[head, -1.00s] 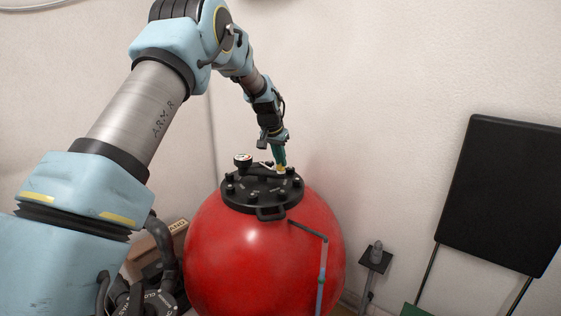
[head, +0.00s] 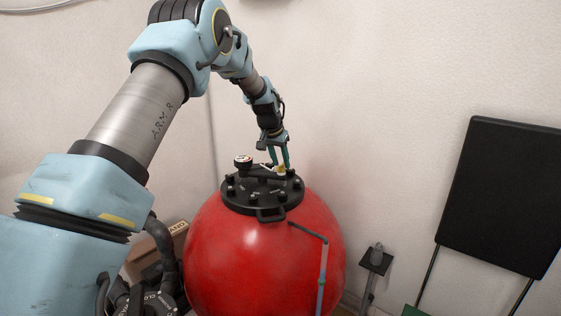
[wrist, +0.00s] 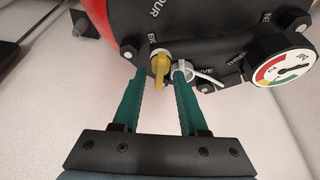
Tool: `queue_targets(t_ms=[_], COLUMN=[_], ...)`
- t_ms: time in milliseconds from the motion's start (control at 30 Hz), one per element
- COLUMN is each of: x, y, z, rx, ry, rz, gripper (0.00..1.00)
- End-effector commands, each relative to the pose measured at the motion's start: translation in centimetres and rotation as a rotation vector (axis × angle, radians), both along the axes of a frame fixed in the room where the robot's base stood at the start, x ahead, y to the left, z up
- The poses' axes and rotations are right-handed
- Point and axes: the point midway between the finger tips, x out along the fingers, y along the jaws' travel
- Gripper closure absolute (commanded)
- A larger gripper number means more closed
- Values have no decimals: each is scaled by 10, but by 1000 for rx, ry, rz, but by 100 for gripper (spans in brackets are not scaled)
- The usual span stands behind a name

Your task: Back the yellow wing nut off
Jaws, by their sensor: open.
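The yellow wing nut (wrist: 160,65) sits on the black lid (wrist: 205,25) of the red filter tank, near the lid's edge. It is small in the head view (head: 281,168). My gripper (wrist: 159,72) is open, with its two green fingers spread apart. In the wrist view the wing nut shows between the fingertips, with visible gaps on both sides. The right fingertip is close to a white ring-like piece with a white strip (wrist: 188,72). I cannot tell whether they touch. In the head view my gripper (head: 279,164) points down at the lid's far side.
A pressure gauge (wrist: 283,67) stands on the lid, right of my fingers in the wrist view. Several black knobs ring the lid. The red tank (head: 262,255) stands near the wall. A black folding panel (head: 502,195) leans at the right, and a cardboard box (head: 160,243) lies at the left.

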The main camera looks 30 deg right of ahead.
Motion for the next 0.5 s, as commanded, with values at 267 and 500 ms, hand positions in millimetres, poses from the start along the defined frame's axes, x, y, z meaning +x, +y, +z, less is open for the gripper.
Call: queue_targets(t_ms=[267,500], x=[-5,-16], y=[9,24], z=[26,69], rx=[-3,-1], ry=[-3,-3], rz=[0,1], gripper=[57,57])
